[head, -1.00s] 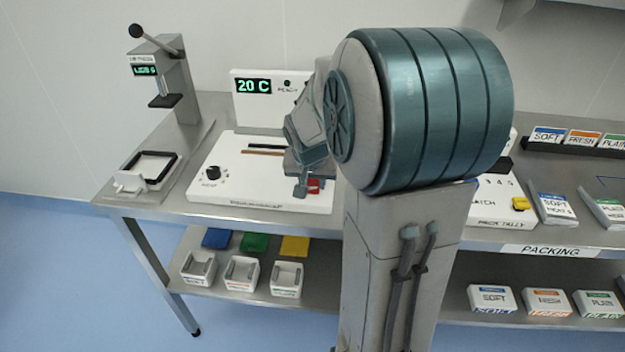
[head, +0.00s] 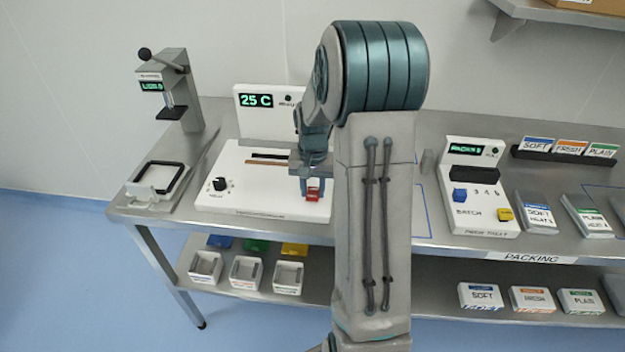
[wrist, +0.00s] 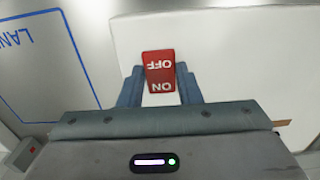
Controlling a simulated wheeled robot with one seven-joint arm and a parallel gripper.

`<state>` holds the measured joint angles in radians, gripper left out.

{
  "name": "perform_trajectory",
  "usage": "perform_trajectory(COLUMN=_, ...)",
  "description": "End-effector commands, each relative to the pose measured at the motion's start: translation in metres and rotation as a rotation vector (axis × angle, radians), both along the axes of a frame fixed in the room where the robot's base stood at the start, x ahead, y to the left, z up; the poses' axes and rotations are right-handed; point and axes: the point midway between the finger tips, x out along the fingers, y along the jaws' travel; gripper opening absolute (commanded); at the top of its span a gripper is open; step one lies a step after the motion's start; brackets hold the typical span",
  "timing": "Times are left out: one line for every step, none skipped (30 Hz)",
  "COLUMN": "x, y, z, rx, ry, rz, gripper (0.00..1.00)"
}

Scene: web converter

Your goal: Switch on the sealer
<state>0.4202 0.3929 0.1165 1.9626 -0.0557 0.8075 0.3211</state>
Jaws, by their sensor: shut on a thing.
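The white sealer (head: 265,203) stands on the bench, with a dark knob (head: 219,184) at its front left. Its upright panel (head: 246,115) has a green display (head: 256,100) reading 25 C. A red ON/OFF switch (head: 312,195) sits at its front right and also shows in the wrist view (wrist: 159,68). My gripper (head: 311,186) points down at the switch; its two blue-grey fingers (wrist: 159,85) are shut on the switch's sides. My arm hides part of the sealer's right side.
A lever press (head: 178,95) and a black-rimmed frame (head: 160,180) are on the left. A pack tally unit (head: 478,205) and labelled packs (head: 590,217) are on the right. White boxes (head: 206,267) sit on the lower shelf.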

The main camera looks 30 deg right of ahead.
Motion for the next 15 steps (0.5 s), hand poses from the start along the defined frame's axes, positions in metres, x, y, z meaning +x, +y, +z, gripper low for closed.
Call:
perform_trajectory(x=0.0017, y=-0.0009, z=0.0033, rx=0.012, ry=0.016, rz=-0.002, gripper=0.08)
perform_trajectory(x=0.0017, y=-0.001, z=0.0028, rx=0.018, ry=0.025, rz=-0.001, gripper=0.08)
perform_trajectory(x=0.0019, y=-0.0012, z=0.0025, rx=0.024, ry=0.033, rz=0.0, gripper=0.08)
perform_trajectory(x=0.002, y=-0.0014, z=0.0021, rx=0.027, ry=0.038, rz=0.0, gripper=0.08)
perform_trajectory(x=0.0022, y=-0.0015, z=0.0016, rx=0.03, ry=0.043, rz=0.0, gripper=0.08)
perform_trajectory(x=0.0022, y=-0.0015, z=0.0012, rx=0.032, ry=0.046, rz=0.0, gripper=0.08)
perform_trajectory(x=0.0023, y=-0.0015, z=0.0009, rx=0.033, ry=0.047, rz=0.0, gripper=0.08)
perform_trajectory(x=0.0022, y=-0.0015, z=0.0006, rx=0.033, ry=0.047, rz=0.0, gripper=0.08)
perform_trajectory(x=0.0023, y=-0.0014, z=0.0004, rx=0.033, ry=0.047, rz=0.0, gripper=0.08)
perform_trajectory(x=0.0022, y=-0.0014, z=0.0004, rx=0.033, ry=0.047, rz=0.0, gripper=0.08)
perform_trajectory(x=0.0022, y=-0.0014, z=0.0003, rx=0.033, ry=0.047, rz=0.0, gripper=0.08)
perform_trajectory(x=0.0022, y=-0.0014, z=0.0004, rx=0.033, ry=0.047, rz=0.0, gripper=0.08)
perform_trajectory(x=0.0023, y=-0.0013, z=0.0004, rx=0.033, ry=0.047, rz=0.0, gripper=0.08)
perform_trajectory(x=0.0023, y=-0.0013, z=0.0004, rx=0.033, ry=0.047, rz=0.0, gripper=0.08)
perform_trajectory(x=0.0023, y=-0.0013, z=0.0004, rx=0.033, ry=0.047, rz=0.0, gripper=0.08)
